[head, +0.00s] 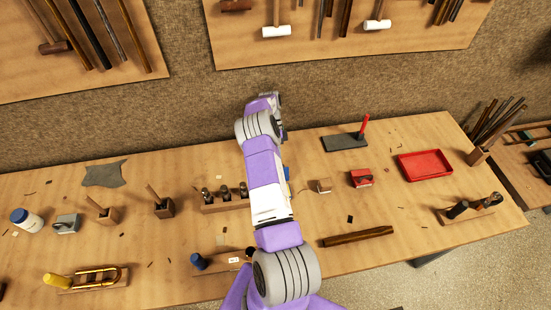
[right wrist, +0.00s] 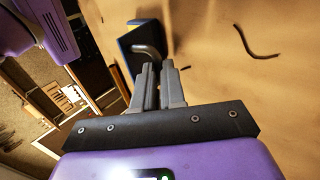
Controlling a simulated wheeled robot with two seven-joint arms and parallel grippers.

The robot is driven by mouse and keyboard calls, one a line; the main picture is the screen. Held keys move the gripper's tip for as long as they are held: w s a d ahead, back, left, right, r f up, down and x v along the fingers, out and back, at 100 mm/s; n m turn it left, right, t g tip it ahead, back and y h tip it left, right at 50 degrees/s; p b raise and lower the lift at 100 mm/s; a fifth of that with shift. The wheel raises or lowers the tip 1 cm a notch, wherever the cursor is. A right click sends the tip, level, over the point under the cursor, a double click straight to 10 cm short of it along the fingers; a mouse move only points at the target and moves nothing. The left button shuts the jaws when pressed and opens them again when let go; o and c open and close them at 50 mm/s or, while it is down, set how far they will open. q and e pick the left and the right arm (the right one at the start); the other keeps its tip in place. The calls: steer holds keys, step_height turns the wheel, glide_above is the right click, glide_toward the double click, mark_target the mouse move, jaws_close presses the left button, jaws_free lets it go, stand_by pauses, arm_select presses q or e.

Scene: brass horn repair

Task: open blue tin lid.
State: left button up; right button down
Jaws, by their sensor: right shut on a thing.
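The blue tin (right wrist: 126,42) shows in the right wrist view just beyond my fingers, with a dark blue face and a yellowish side. A bent grey handle (right wrist: 149,48) runs from it to my fingertips. My right gripper (right wrist: 157,68) is shut on this handle. In the head view only a small blue edge of the tin (head: 287,173) shows beside my right arm; the arm hides the rest and the gripper. I cannot tell whether the lid is raised. My left gripper is not in view.
A wooden block (head: 319,186) and a red tin (head: 361,178) stand right of my arm. A holder with several tools (head: 222,198) stands close on its left. A red tray (head: 425,166) lies farther right. A dark wooden bar (head: 358,237) lies near the front edge.

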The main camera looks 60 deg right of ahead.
steer(key=shift+w+f, duration=0.15)
steer(key=shift+f, duration=0.45)
steer(key=c, duration=1.5)
jaws_free()
steer(key=shift+d, duration=0.1)
steer(key=o, duration=0.3)
steer(key=shift+w+d+f, duration=0.15)
steer(key=shift+d+f, duration=0.05)
steer(key=shift+d, duration=0.05)
steer(key=shift+r, duration=0.1)
steer(key=shift+a, duration=0.1)
steer(key=shift+r, duration=0.15)
steer(key=shift+r, duration=0.25)
step_height(320, 180, up, 10)
steer(key=shift+f+p, duration=0.25)
steer(key=shift+p, duration=0.2)
